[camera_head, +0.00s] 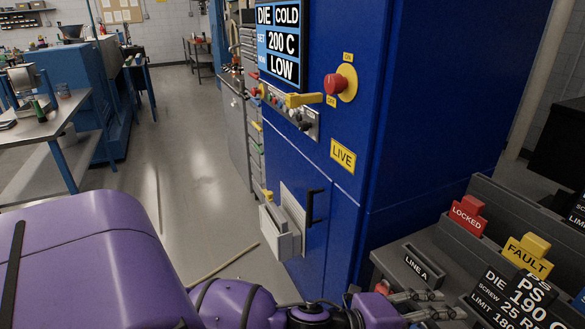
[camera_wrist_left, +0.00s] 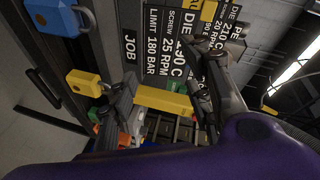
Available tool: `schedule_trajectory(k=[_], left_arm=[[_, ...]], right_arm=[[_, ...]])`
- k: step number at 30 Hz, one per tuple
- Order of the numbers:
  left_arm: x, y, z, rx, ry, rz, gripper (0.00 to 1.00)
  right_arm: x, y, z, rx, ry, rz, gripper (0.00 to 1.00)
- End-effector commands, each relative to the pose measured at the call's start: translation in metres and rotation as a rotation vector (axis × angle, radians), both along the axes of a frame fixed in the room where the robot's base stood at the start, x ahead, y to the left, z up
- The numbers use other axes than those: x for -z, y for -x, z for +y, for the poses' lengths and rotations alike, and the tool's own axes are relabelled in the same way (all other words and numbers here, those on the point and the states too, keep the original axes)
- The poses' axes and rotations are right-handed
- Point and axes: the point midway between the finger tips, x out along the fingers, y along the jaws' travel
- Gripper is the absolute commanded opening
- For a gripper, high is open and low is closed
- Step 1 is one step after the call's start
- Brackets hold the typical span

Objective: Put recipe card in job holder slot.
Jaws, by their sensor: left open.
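A black recipe card reading PS, 190 C and 25 R (camera_head: 508,299) stands at the lower right in the head view. In the left wrist view, a card reading 25 RPM and 180 BAR (camera_wrist_left: 166,45) lies ahead of the fingers, with another card reading 210 C (camera_wrist_left: 228,28) beside it. A black label reading JOB (camera_wrist_left: 130,47) shows left of the cards; its slot is not clear. My left gripper (camera_head: 424,306) is open and empty, just left of the PS card. In the wrist view its fingers (camera_wrist_left: 157,64) are spread, one overlapping the card. My right gripper is out of view.
Red LOCKED (camera_head: 467,215) and yellow FAULT (camera_head: 527,255) tags stand in the grey rack behind the card. A LINE A label (camera_head: 423,263) is on the rack's left part. A tall blue cabinet (camera_head: 400,120) with a grey wall pocket (camera_head: 281,238) rises behind. Open floor lies left.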

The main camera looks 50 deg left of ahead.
Motion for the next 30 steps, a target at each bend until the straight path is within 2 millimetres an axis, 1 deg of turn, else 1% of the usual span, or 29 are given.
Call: schedule_trajectory(k=[1, 2, 3, 5, 6, 8, 9, 11, 12, 13, 15, 18, 19, 22, 30], left_arm=[[0.036, 0.014, 0.008, -0.081, 0.099, 0.113, 0.46], [0.055, 0.022, 0.014, -0.132, 0.155, 0.175, 0.46], [0.081, 0.033, 0.022, -0.206, 0.230, 0.256, 0.46], [0.120, 0.056, 0.037, -0.323, 0.337, 0.374, 0.46], [0.146, 0.074, 0.048, -0.407, 0.406, 0.450, 0.46], [0.184, 0.106, 0.064, -0.540, 0.506, 0.558, 0.46], [0.208, 0.130, 0.074, -0.629, 0.569, 0.623, 0.46], [0.239, 0.167, 0.088, -0.757, 0.652, 0.708, 0.46], [0.256, 0.191, 0.096, -0.838, 0.699, 0.754, 0.46], [0.267, 0.208, 0.100, -0.891, 0.730, 0.784, 0.46], [0.286, 0.242, 0.108, -0.994, 0.786, 0.836, 0.46], [0.301, 0.273, 0.115, -1.088, 0.836, 0.878, 0.46], [0.303, 0.278, 0.116, -1.104, 0.843, 0.884, 0.46], [0.307, 0.287, 0.118, -1.130, 0.856, 0.894, 0.46], [0.307, 0.286, 0.118, -1.127, 0.853, 0.894, 0.46]], right_arm=[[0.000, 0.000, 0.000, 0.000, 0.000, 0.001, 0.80], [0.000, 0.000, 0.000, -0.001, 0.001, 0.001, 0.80], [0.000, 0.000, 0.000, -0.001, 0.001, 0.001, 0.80], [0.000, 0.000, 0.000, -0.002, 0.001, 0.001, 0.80], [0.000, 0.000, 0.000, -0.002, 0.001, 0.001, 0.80], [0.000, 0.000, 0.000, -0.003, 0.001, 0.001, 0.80], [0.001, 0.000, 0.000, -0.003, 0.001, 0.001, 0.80], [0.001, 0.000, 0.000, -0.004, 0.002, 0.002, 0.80], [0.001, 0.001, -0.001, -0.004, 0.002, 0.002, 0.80], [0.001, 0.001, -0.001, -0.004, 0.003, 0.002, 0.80], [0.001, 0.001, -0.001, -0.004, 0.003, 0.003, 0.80], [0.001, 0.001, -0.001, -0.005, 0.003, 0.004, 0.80], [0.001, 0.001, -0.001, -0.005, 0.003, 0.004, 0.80], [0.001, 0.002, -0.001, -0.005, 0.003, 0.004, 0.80], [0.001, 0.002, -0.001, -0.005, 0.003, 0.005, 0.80]])
